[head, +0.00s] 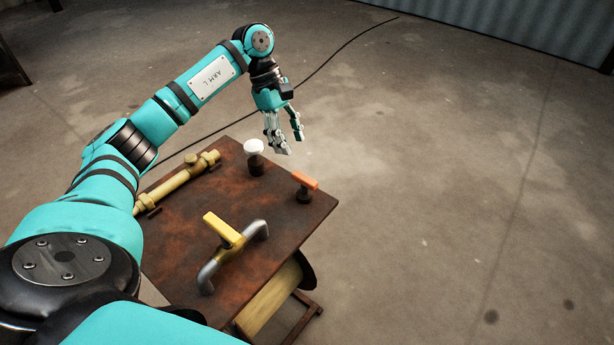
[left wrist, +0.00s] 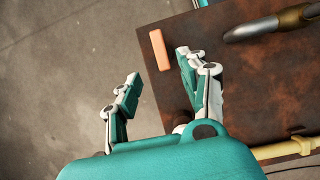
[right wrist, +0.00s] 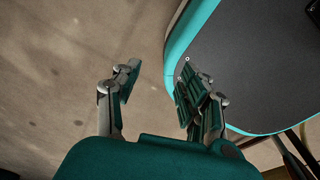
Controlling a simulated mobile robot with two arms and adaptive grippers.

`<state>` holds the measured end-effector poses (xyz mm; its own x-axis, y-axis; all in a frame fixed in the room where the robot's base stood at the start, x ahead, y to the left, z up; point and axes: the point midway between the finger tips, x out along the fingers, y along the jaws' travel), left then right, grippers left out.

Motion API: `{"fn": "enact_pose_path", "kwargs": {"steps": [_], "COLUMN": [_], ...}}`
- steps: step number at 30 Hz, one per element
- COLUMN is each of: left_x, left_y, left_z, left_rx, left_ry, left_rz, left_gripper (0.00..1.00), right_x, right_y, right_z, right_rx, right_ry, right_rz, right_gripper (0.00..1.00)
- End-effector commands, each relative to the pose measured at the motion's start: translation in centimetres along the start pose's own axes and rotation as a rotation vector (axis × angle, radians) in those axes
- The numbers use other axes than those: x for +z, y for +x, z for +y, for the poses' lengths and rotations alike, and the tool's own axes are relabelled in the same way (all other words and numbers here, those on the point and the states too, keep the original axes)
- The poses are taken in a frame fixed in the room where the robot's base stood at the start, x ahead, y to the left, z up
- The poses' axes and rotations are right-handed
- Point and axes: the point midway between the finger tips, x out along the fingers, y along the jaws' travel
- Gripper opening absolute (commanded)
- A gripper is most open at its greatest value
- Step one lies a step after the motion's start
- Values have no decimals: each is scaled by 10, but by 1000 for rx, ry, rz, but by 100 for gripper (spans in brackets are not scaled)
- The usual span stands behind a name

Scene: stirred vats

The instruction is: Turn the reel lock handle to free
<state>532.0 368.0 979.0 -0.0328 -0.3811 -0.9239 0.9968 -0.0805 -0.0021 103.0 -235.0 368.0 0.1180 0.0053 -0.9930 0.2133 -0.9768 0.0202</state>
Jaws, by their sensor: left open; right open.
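An orange bar handle (head: 305,181) sits on a short dark post near the right corner of a rusty brown cart top (head: 185,235). It looks like the reel lock handle, though no label shows. In the left wrist view the orange handle (left wrist: 159,50) lies by the top's edge, between and beyond the fingertips. My left gripper (head: 291,145) is open and empty, pointing down above the far end of the cart, apart from the handle. My right gripper (right wrist: 159,68) is open and empty in the right wrist view. It is not in the head view.
A yellowish drum (head: 266,300) hangs below. A black cable (head: 330,57) crosses the floor. The floor at right is clear.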

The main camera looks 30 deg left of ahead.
Motion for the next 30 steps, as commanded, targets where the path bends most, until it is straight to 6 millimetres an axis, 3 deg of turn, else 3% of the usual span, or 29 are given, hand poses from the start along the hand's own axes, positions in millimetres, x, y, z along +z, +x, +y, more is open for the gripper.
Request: {"fn": "enact_pose_path", "kwargs": {"steps": [9,15,21,29,30], "left_x": [1,1,0,0,0], "left_y": [69,100,113,114,114], "left_z": [0,0,0,0,0], "left_rx": [-2,0,2,2,2], "left_ry": [-2,-2,-1,-1,-1], "left_rz": [-2,-3,-1,-1,-1], "left_gripper": [43,43,43,43,39], "right_x": [18,23,18,13,13], "right_y": [-15,-20,-21,-21,-21], "right_z": [-3,-4,-4,-4,-4], "right_rx": [-4,-5,-5,-5,-5], "right_ry": [1,1,1,2,2], "right_rz": [-31,-40,-34,-25,-25], "right_gripper": [43,43,43,43,43]}}
